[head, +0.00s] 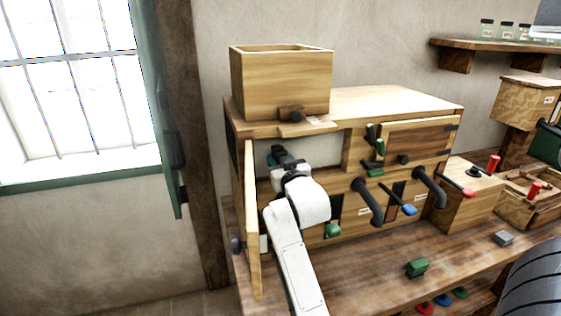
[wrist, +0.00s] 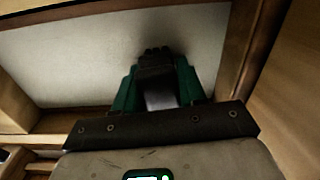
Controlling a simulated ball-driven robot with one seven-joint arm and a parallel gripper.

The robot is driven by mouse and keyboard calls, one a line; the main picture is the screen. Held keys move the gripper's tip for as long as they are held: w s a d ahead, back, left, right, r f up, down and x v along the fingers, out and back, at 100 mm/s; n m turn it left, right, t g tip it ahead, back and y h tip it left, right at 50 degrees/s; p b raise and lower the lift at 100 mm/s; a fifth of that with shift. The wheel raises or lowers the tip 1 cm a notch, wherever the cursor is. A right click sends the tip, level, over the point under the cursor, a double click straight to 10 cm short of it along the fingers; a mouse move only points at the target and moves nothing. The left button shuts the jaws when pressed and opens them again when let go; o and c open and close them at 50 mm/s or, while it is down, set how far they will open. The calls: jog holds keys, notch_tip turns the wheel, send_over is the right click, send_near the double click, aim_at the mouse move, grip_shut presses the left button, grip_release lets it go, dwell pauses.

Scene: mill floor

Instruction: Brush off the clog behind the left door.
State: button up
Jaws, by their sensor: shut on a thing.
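The left door (head: 251,225) of the wooden machine (head: 395,105) stands open, swung out towards me. My gripper (head: 283,158) is inside the opening behind it, partly hidden by my own wrist. In the wrist view my gripper's green fingers (wrist: 158,88) are shut on a dark thing with a knobbed end (wrist: 155,60), which may be a brush. It points at a pale, flat surface (wrist: 90,55) inside the opening. I cannot tell whether it touches that surface. I cannot make out a clog in either view.
A wooden hopper box (head: 281,85) stands on the machine. The right door (head: 418,139) is closed. Dark curved pipes (head: 369,202) and coloured levers stick out in front. A green block (head: 417,267) lies on the bench (head: 355,275). A barred window (head: 75,85) is at the left.

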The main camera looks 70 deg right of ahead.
jog(key=shift+v, duration=2.95)
jog(key=v, duration=0.3)
jog(key=w+d+f+b, duration=0.1)
jog(key=w+d+f, duration=0.1)
jog(key=w+d, duration=0.2)
jog(key=shift+w+d, duration=0.15)
jog(key=shift+d, duration=0.35)
jog(key=shift+x, duration=1.2)
